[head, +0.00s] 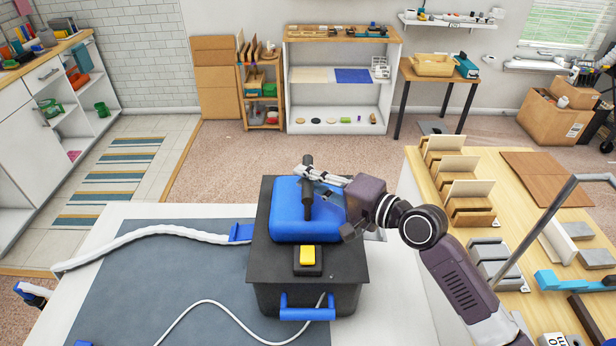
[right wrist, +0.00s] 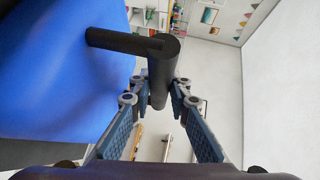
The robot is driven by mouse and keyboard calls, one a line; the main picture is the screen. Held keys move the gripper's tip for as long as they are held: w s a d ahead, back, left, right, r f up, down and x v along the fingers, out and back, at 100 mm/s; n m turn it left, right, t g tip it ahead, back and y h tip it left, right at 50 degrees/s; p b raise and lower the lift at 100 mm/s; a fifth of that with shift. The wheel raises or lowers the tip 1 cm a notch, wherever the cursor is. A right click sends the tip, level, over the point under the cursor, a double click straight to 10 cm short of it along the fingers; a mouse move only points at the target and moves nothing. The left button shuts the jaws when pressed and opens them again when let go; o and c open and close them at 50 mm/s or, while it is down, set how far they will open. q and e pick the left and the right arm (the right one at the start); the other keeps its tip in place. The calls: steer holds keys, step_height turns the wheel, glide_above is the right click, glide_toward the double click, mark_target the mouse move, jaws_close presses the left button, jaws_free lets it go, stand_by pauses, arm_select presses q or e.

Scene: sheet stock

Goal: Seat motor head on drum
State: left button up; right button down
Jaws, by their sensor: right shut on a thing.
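The blue motor head (head: 292,222) with its black handle (head: 307,175) is over the top of the black, box-shaped drum (head: 270,282). I cannot tell whether its underside touches all round. A yellow switch (head: 308,256) sits at the front of the black top. Blue latches (head: 307,312) are on the drum's sides. My right gripper (head: 322,183) comes in from the right and is shut on the handle. In the right wrist view, the handle (right wrist: 162,70) stands between the fingers (right wrist: 165,90).
The drum stands on a grey mat (head: 180,270) on a white table. A white hose (head: 150,237) runs left, and a thin white cord (head: 200,305) lies in front. A wooden bench (head: 465,235) with sorted stock is at the right. The mat's left part is mostly clear.

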steer(key=shift+r, duration=0.3)
steer(key=c, duration=1.7)
jaws_free()
steer(key=shift+c, duration=0.2)
steer(key=shift+o, duration=1)
steer(key=shift+s+f, duration=0.15)
steer(key=shift+f, duration=0.35)
steer(key=o, duration=0.4)
steer(key=shift+r, duration=0.1)
steer(key=shift+c, duration=0.2)
steer(key=shift+r, duration=0.1)
steer(key=shift+f+b+v, duration=0.1)
steer(key=shift+f+v, duration=0.15)
steer(key=shift+v, duration=1.25)
steer(key=shift+f+b+v, duration=0.1)
steer(key=shift+f+v, duration=0.1)
steer(key=shift+v, duration=1.25)
steer(key=shift+f+b+v, duration=0.1)
steer(key=shift+f+v, duration=0.15)
steer(key=shift+v, duration=1.25)
steer(key=shift+d, duration=0.1)
